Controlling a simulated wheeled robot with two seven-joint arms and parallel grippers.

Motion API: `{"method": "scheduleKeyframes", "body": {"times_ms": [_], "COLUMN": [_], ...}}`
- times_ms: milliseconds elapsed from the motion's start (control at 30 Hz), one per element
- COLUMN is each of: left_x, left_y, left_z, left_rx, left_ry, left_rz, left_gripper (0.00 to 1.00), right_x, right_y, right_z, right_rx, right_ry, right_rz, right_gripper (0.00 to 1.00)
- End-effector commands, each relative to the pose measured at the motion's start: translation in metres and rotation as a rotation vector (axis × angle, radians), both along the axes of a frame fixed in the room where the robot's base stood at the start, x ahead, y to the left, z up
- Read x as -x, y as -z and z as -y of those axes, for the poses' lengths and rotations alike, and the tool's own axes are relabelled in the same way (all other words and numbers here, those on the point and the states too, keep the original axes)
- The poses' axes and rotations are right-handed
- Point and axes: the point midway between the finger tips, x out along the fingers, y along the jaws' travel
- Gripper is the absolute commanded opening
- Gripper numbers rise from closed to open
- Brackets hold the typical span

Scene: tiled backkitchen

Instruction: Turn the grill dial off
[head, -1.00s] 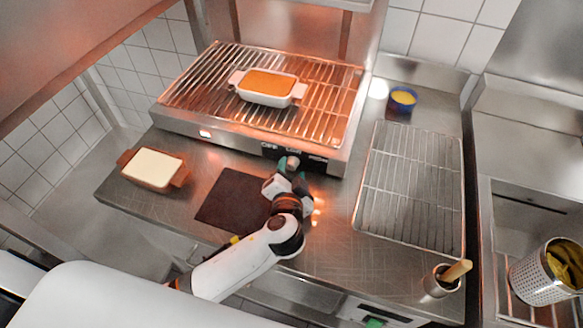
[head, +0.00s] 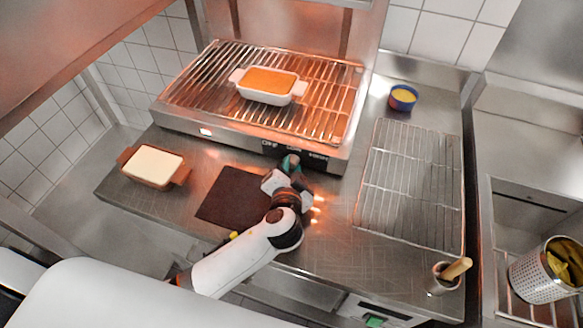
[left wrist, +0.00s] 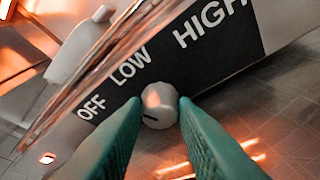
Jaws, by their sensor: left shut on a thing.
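The grill (head: 170,122) stands at the back of the counter, its bars glowing orange. Its dial (left wrist: 159,105) is a pale round knob on the front, below a black panel (left wrist: 140,75) lettered OFF, LOW and HIGH. A dark mark on the dial points to the lower left in the left wrist view. My left gripper (head: 290,163) is at the grill's front, its green fingers (left wrist: 160,112) shut on the dial from either side. In the head view the fingers hide most of the dial. My right gripper is not in view.
A white dish (head: 268,98) with orange food sits on the grill. A brown dish (head: 180,179) stands at left, beside a dark mat (head: 225,200). A wire rack (head: 410,190), a blue bowl (head: 403,105) and a metal cup (head: 440,282) are at right.

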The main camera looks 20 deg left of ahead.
Motion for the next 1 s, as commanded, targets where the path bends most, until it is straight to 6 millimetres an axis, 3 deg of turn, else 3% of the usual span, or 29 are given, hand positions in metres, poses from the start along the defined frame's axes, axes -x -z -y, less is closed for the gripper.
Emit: {"method": "scheduleKeyframes", "body": {"times_ms": [600, 1000], "left_x": [0.000, 0.000], "left_y": [-0.004, -0.003], "left_z": [-0.005, -0.007], "left_rx": [0.462, 0.655], "left_ry": [-0.002, -0.001], "left_rz": [-0.017, -0.023], "left_gripper": [0.03, 0.03], "right_x": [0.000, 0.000], "right_y": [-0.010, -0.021], "right_z": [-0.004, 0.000], "right_rx": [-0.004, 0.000], "right_ry": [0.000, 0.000], "right_rz": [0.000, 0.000], "right_gripper": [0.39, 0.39]}}
